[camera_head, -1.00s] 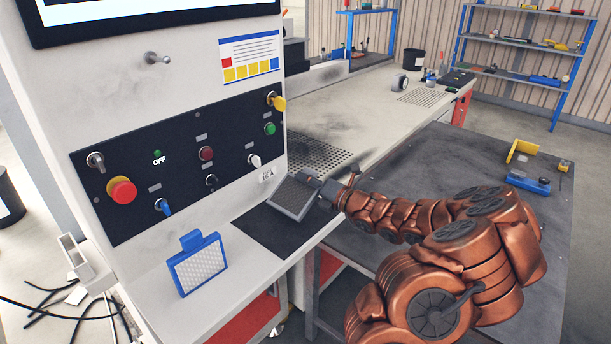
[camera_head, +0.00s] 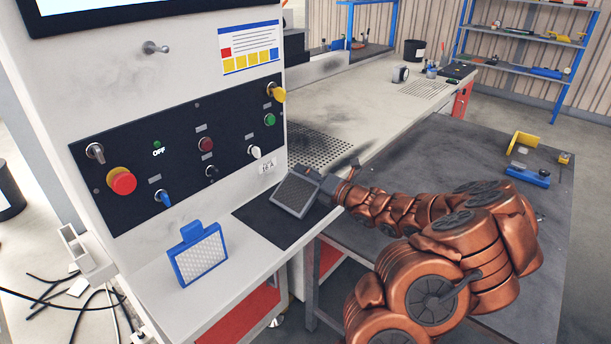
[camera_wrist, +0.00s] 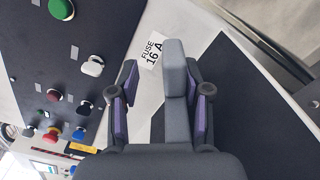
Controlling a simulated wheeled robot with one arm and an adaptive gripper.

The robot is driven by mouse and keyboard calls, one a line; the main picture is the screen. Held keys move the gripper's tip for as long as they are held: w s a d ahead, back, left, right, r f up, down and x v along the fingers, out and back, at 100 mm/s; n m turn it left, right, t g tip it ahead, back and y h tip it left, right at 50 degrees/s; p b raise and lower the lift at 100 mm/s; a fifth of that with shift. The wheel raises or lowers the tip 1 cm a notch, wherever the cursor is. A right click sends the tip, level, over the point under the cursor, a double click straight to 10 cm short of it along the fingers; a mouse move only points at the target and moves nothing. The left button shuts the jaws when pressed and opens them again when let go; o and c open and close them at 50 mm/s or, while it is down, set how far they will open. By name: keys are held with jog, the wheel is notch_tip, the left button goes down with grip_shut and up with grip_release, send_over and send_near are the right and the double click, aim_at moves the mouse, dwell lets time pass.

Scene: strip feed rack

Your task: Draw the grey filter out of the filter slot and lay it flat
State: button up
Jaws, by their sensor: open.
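The grey filter (camera_head: 297,194), a dark grey square with a lighter frame, is over the black mat (camera_head: 262,232) on the machine's ledge. It looks tilted or near flat; I cannot tell whether its whole face touches the mat. My gripper (camera_head: 335,181) is at its right, upper edge. In the wrist view my gripper (camera_wrist: 160,98) is open, with a grey part, likely the filter's handle (camera_wrist: 177,75), between the fingers. That part is close to the right finger and apart from the left one. I cannot make out the filter slot.
A blue-framed white filter (camera_head: 200,256) stands on the ledge at the front left. The control panel (camera_head: 183,158) with knobs and buttons rises behind. A dark table (camera_head: 440,170) at the right holds a yellow bracket (camera_head: 522,143) and a blue tool (camera_head: 527,176).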

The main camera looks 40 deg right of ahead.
jog(key=v, duration=1.2)
dwell(0.4)
dwell(0.8)
